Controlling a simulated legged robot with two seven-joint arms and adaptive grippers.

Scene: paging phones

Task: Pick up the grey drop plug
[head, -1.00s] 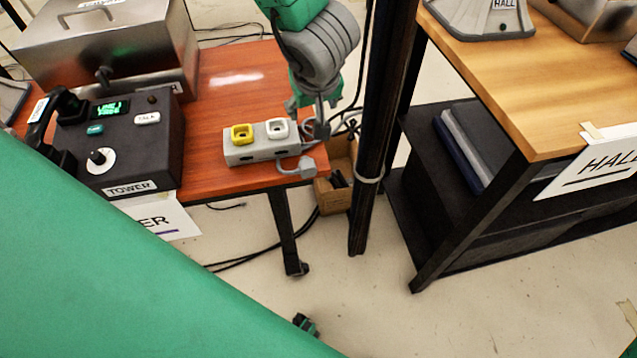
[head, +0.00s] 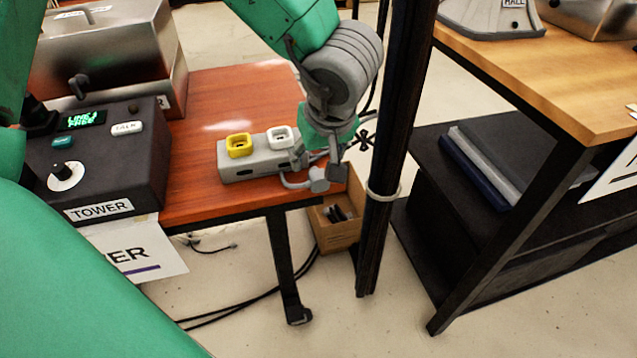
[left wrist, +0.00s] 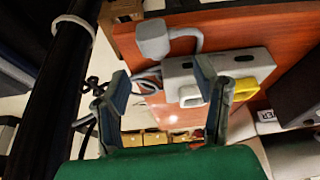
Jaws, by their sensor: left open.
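The grey drop plug (head: 320,182) is a small grey block on a thick grey cord. It sits at the right end of the grey socket block (head: 238,170), by the table's edge. In the left wrist view the plug (left wrist: 153,42) shows above the gap between the fingers, with its cord bending towards the block. My left gripper (head: 330,155) is just above and beside the plug in the head view and partly covers the cords there. In the left wrist view my left gripper (left wrist: 167,85) has its fingers spread with nothing held between them. My right gripper is out of view.
The block carries a yellow socket (head: 239,146) and a white socket (head: 282,138). A black post (head: 385,150) stands close to the right of my gripper. The TOWER phone box (head: 110,165) is on the left. A cardboard box (head: 338,228) is on the floor below.

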